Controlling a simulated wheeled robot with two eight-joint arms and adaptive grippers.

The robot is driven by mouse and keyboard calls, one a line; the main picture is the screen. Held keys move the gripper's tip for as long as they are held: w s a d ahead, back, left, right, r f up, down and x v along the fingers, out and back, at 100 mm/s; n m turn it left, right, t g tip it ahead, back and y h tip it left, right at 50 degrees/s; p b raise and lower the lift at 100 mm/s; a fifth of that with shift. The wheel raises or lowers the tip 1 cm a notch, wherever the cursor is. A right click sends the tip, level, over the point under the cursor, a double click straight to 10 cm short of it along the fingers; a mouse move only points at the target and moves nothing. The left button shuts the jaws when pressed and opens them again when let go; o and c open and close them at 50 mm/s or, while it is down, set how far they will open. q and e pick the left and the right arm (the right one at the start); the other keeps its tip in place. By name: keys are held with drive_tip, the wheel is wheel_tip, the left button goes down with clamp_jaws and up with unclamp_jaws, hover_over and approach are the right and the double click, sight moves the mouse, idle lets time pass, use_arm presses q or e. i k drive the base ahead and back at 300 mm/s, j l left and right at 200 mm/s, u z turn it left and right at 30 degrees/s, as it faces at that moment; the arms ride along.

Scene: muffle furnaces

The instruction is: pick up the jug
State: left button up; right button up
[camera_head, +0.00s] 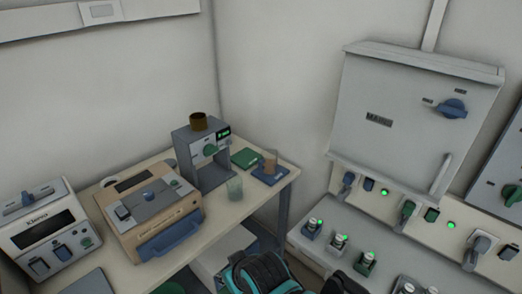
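A small brownish vessel (270,161) stands on a blue pad (263,175) near the table's right end. Either could be the jug; both are too small to tell, and I make out no handle for certain. Nothing is touching either of them. Neither of my grippers can be made out. A teal and black part, probably mine, shows at the bottom edge.
A beige and grey box (150,205) and a white device (45,232) fill the table's left. A green pad (245,158) lies beside the machine. A wall cabinet (410,115) hangs right.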

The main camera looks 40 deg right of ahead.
sight(268, 164)
drive_tip(key=z, duration=1.3)
